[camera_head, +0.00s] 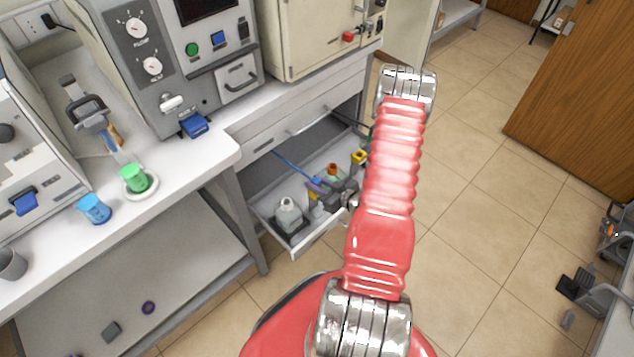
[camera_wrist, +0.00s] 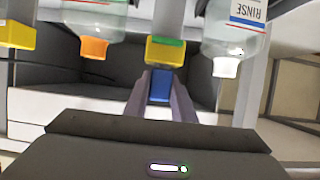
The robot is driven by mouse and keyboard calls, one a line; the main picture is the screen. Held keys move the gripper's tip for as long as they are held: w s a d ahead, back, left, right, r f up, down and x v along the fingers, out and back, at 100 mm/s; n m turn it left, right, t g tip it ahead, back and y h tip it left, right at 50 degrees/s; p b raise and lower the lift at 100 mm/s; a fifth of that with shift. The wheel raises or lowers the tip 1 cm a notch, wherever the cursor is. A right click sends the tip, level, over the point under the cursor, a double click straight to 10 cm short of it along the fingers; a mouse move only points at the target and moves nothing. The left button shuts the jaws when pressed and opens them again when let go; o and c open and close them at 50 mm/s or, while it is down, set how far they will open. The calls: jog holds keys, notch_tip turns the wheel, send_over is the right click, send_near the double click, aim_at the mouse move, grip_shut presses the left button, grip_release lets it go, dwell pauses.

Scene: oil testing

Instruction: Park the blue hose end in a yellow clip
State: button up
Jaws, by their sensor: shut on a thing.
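My gripper (camera_wrist: 161,90) is shut on the blue hose end (camera_wrist: 160,86), which shows between its two grey fingers in the wrist view. A yellow clip (camera_wrist: 165,53) with a green band is directly beyond the fingertips, in line with the hose end. I cannot tell whether the hose end touches or sits in it. Another yellow clip (camera_wrist: 16,35) is at the left edge. In the head view, my gripper is low over the open drawer, partly hidden by my red arm. The blue hose (camera_head: 287,160) runs from the drawer's back, and a yellow clip (camera_head: 358,156) shows further back.
A bottle with an orange cap (camera_wrist: 94,48) and a RINSE bottle with a white cap (camera_wrist: 227,67) flank the clip closely. The drawer (camera_head: 318,240) also holds a grey bottle (camera_head: 288,215). A green cup (camera_head: 134,178) and a blue cup (camera_head: 95,209) stand on the bench.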

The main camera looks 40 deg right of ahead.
jog(key=shift+f, duration=0.1)
jog(key=o, duration=1.1)
jog(key=shift+o, duration=0.2)
jog(key=shift+s, duration=0.1)
jog(key=v, duration=1.3)
jog(key=shift+s, duration=0.25)
